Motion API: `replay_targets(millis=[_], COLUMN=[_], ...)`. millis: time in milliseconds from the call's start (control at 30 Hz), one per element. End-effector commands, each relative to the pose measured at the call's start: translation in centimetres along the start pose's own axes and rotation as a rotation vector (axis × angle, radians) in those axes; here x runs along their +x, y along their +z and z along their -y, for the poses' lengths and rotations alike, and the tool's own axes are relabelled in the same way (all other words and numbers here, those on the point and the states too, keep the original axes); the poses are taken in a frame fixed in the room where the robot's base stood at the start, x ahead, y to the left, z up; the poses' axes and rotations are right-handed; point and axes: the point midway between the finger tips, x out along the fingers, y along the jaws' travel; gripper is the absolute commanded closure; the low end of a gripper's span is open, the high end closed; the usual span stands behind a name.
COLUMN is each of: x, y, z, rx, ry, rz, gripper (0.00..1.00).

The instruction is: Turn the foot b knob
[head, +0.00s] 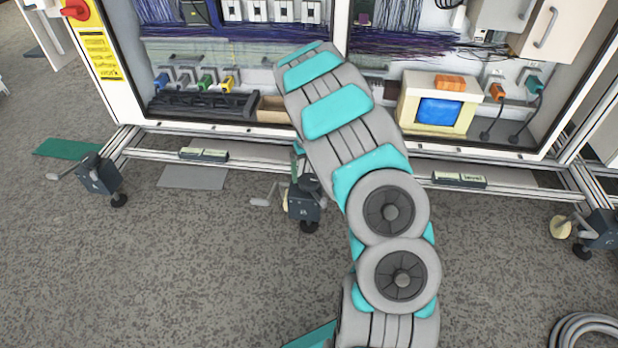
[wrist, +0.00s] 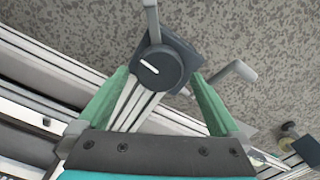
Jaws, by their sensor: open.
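The middle foot (head: 303,203) is a dark block with a lever handle and a round pad, under the front rail of the machine. I take it as foot b, but I can read no label. Its dark round knob (wrist: 158,70) has a white pointer line slanting from upper left to lower right in the wrist view. My gripper (wrist: 159,77) is open, with one green finger on each side of the knob and gaps between. I cannot tell how far the fingertips reach in depth. In the head view my arm hides most of the gripper.
Other feet stand at the left (head: 98,176) and right (head: 603,230), with lever handles sticking out. Small levels (head: 203,154) lie along the rail (head: 255,152). A coiled hose (head: 588,332) lies at the lower right. Floor in front is mostly clear.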

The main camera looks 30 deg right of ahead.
Motion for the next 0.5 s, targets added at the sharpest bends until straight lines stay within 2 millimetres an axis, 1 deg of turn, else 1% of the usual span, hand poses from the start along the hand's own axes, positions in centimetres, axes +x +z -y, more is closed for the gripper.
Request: replay_targets(millis=[33,100,233,333,500], x=[-1.0,-2.2,-4.0,-4.6,-4.6], y=[-0.1,0.0,-0.1,0.0,0.0], z=[0.1,0.1,0.0,0.0,0.0], rx=[-0.001,0.0,0.0,0.0,0.0], ry=[0.0,-0.001,0.0,0.0,0.0], rz=[-0.002,0.0,-0.002,-0.001,0.002], gripper=[0.0,0.0,0.0,0.0,0.0])
